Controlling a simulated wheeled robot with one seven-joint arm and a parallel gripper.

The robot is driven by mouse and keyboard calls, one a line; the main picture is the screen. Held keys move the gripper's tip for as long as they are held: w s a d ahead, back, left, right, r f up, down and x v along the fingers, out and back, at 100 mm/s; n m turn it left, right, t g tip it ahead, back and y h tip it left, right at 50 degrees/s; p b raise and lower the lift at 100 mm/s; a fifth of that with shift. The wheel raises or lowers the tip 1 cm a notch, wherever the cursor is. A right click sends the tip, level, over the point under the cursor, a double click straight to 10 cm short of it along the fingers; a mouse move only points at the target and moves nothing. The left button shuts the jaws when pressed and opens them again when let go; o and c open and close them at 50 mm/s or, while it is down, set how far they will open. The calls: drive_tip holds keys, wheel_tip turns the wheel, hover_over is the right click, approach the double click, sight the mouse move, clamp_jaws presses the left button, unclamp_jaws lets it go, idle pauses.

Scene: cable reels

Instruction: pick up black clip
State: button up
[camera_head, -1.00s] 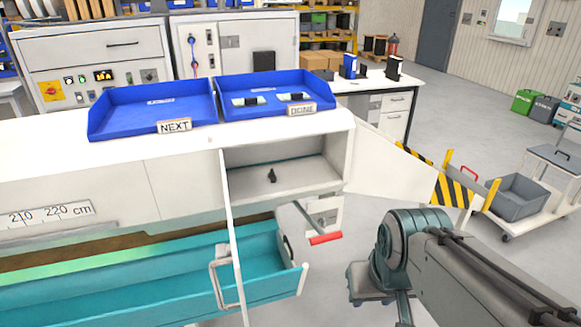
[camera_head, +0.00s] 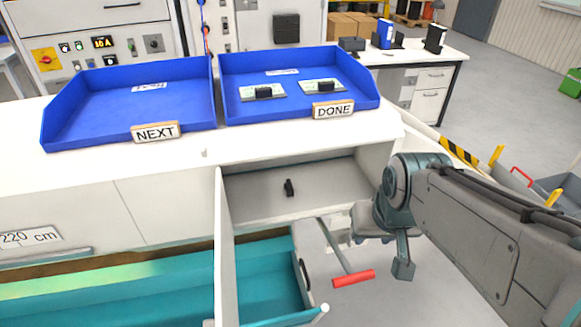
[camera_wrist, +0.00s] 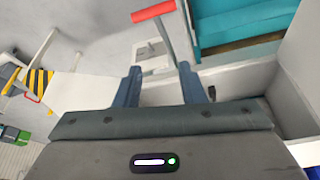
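The black clip (camera_head: 289,187) is a small dark piece standing on the floor of the open white compartment (camera_head: 330,195) under the worktop. My gripper (camera_wrist: 159,70) is open and empty in the wrist view, its two blue-grey fingers apart. In the head view my arm comes in from the right, and its end is just right of the compartment opening, apart from the clip.
The compartment's open door (camera_head: 226,250) stands left of the opening. A lever with a red grip (camera_head: 354,278) juts out below it, beside a teal drawer (camera_head: 265,285). Blue NEXT (camera_head: 65,125) and DONE (camera_head: 235,113) trays sit on the worktop; DONE holds two cards with black parts.

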drive_tip(key=w+a+f+n+t+y+b, duration=0.15)
drive_tip(key=w+a, duration=0.25)
drive_tip(key=w, duration=0.4)
drive_tip(key=w+a+f+t+h+b, duration=0.1)
drive_tip(key=w+a+f, duration=0.2)
drive_tip(key=w, duration=0.5)
drive_tip(key=n+t+y+b, duration=0.1)
drive_tip(key=t+y, duration=0.1)
approach(287, 180)
drive_tip(key=x, duration=0.5)
drive_tip(key=shift+a+r, duration=0.15)
drive_tip(key=shift+a, duration=0.05)
drive_tip(key=shift+d+p+x, duration=0.2)
drive_tip(key=shift+p+x, duration=0.2)
drive_tip(key=shift+x, duration=1.4)
drive_tip(key=shift+d+p+x, duration=0.2)
drive_tip(key=shift+p+x, duration=0.15)
drive_tip(key=shift+x, duration=1.5)
clamp_jaws()
